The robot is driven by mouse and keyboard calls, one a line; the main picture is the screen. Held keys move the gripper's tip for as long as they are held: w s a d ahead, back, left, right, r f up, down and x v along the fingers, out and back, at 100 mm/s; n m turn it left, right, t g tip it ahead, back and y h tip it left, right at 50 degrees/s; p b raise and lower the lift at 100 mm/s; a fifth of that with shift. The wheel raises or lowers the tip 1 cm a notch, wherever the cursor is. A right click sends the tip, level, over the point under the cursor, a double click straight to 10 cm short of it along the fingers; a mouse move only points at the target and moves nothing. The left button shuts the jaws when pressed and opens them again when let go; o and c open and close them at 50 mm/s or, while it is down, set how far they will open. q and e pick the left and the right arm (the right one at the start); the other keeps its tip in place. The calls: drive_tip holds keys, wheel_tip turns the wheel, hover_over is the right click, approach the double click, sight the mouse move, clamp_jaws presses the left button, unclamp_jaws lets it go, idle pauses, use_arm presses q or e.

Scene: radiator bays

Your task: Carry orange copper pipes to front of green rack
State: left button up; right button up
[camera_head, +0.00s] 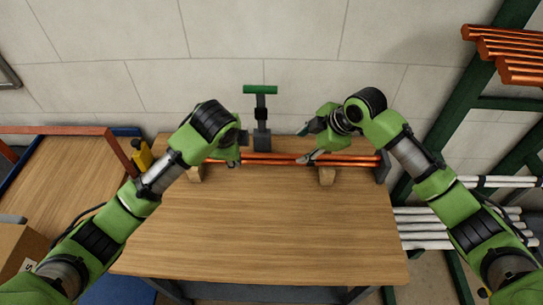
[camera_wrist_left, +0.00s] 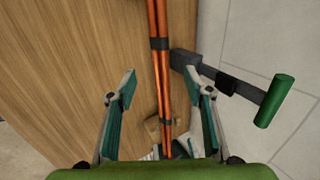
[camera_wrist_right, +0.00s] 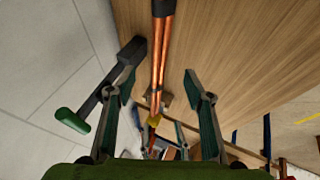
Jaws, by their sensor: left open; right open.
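The orange copper pipes (camera_head: 275,160) lie as a bundle along the back of the wooden table, resting on wooden blocks. Black bands wrap the bundle, as the left wrist view (camera_wrist_left: 159,44) shows. My left gripper (camera_head: 236,160) is open above the left part of the bundle. My right gripper (camera_head: 306,146) is open near the right part of it. In the right wrist view the pipes (camera_wrist_right: 162,65) run between and beyond my open fingers. Neither gripper touches the pipes as far as I can see. The green rack (camera_head: 450,110) stands at the right.
A dark stand with a green handle (camera_head: 260,89) rises behind the pipes. The table top (camera_head: 260,230) is clear in front. The rack bears other orange pipes (camera_head: 512,55) high up and white pipes (camera_head: 425,228) lower down. A cart with an orange rail (camera_head: 55,130) stands at the left.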

sight(284, 157)
use_arm(q)
drive_tip(key=x, duration=1.4)
use_arm(e)
drive_tip(key=x, duration=1.4)
drive_tip(key=shift+a, duration=0.1)
use_arm(q)
clamp_jaws()
use_arm(e)
clamp_jaws()
use_arm(q)
drive_tip(key=shift+w+r, duration=0.1)
drive_tip(key=shift+r, duration=0.1)
use_arm(e)
drive_tip(key=shift+w+r, duration=0.1)
drive_tip(key=shift+r, duration=0.1)
